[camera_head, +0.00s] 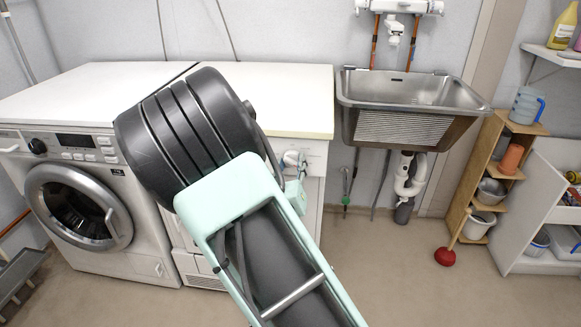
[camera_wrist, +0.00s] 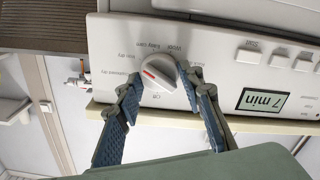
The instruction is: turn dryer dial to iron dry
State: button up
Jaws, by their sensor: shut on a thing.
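The dryer (camera_head: 312,158) stands right of the washing machine, mostly hidden by my arm in the head view. In the wrist view its white control panel (camera_wrist: 215,50) shows upside down, with a round white dial (camera_wrist: 165,68) and a lit display (camera_wrist: 263,100) reading 7 min. A red mark on the dial sits on its left side in that view; the small labels around it are hard to read. My gripper (camera_wrist: 160,80) has one blue-padded finger on each side of the dial and is shut on it. In the head view my gripper (camera_head: 296,168) is at the panel's front.
The washing machine (camera_head: 75,200) is at the left, beside the dryer. A metal sink (camera_head: 410,92) hangs on the wall to the right, with a wooden shelf (camera_head: 480,180) and a red plunger (camera_head: 445,257) beyond it. The floor between is clear.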

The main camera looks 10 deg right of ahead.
dwell(0.3)
jog(key=o, duration=1.2)
jog(key=shift+c, duration=0.2)
jog(key=v, duration=0.7)
jog(key=shift+s, duration=0.25)
